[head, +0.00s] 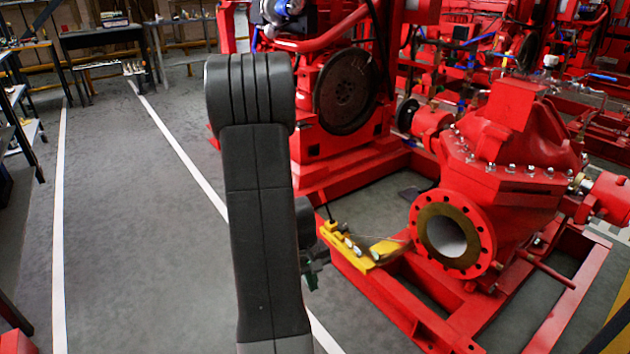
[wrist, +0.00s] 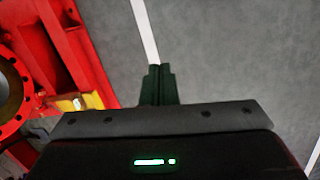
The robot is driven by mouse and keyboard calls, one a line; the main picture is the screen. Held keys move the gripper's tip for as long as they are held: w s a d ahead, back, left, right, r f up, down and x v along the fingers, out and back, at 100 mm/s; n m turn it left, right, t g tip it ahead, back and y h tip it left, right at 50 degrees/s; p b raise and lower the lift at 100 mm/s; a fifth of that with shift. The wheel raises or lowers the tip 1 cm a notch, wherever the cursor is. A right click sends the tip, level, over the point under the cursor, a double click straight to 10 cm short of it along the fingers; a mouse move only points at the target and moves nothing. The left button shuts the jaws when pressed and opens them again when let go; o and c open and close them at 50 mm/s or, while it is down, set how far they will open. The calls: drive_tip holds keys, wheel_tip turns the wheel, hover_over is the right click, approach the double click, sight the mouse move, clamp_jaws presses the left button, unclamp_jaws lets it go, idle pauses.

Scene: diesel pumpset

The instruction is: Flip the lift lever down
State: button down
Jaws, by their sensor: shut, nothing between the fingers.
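I cannot make out for sure which part is the lift lever. A yellow bracket (head: 362,252) with small metal parts sits on the left rail of the red pump frame. It also shows partly in the wrist view (wrist: 92,101), left of my gripper and partly hidden by the gripper body. My gripper (wrist: 158,70) is shut and empty, with its dark green fingers together over the grey floor. In the head view, my arm hides most of the gripper; a little dark green shows left of the bracket.
A red pump (head: 505,170) with a round open flange (head: 450,235) stands on the red frame (head: 395,312). The red engine (head: 345,90) with a dark flywheel is behind. Grey floor (head: 140,230) with white lines is clear on the left. A dark table (head: 100,37) stands far back.

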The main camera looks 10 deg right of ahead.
drive_tip(key=w+f+n+p, duration=0.1)
drive_tip(key=w+f+p, duration=0.1)
drive_tip(key=w+f, duration=0.6)
drive_tip(key=shift+a+f, duration=0.2)
drive_tip(key=shift+a, duration=0.25)
